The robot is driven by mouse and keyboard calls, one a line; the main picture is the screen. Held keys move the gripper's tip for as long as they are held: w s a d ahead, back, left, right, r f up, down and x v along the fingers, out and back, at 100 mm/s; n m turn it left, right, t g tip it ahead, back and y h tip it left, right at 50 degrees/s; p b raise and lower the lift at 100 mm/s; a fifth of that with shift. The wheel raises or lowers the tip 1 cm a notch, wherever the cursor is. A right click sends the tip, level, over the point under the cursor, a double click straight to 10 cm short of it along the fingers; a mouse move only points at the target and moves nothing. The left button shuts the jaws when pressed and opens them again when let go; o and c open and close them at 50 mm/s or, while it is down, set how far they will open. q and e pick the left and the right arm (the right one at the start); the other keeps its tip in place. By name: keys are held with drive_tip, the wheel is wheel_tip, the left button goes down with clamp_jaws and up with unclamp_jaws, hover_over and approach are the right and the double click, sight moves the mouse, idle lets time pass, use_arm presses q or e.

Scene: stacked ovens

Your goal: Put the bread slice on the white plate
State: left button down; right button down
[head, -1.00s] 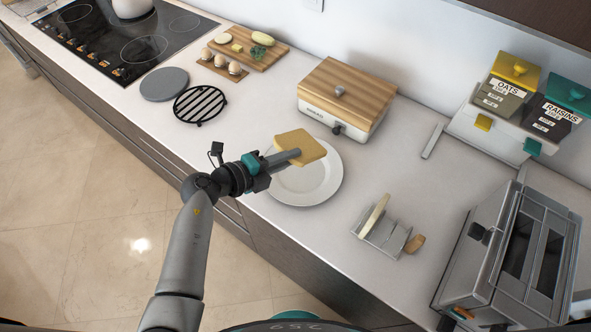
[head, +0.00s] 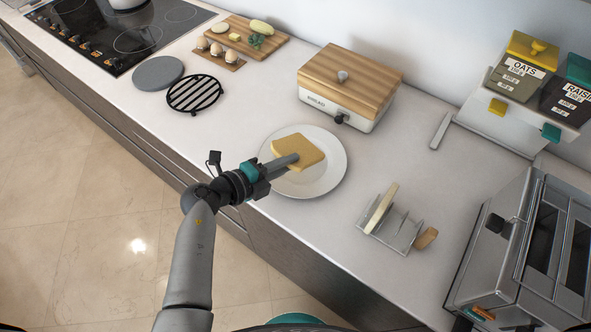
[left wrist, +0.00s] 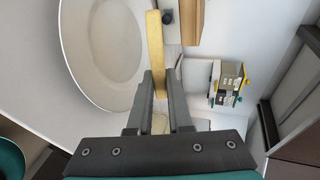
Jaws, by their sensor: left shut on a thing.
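The bread slice (head: 299,150) is pale yellow with a tan crust. My left gripper (head: 289,161) is shut on its near edge. In the head view the slice appears over the white plate (head: 325,178); I cannot tell whether it touches the plate. In the left wrist view the slice (left wrist: 155,45) shows edge-on between the fingertips (left wrist: 159,82), beside the inside of the round white plate (left wrist: 75,60). My right gripper does not show.
A bread box (head: 345,88) with a wooden lid stands behind the plate. A black trivet (head: 194,94) and grey disc (head: 158,73) lie to the left.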

use_arm(q)
drive_tip(key=shift+f+b, duration=1.45)
drive_tip(key=shift+f, duration=0.65)
drive_tip(key=c, duration=1)
unclamp_jaws()
drive_tip(key=p+v, duration=0.4)
drive_tip(key=v, duration=0.3)
drive_tip(key=shift+r+p, duration=0.1)
drive_tip(key=shift+p, duration=0.2)
drive_tip(key=shift+s+a+r, duration=0.1)
drive_tip(key=shift+s+a, duration=0.25)
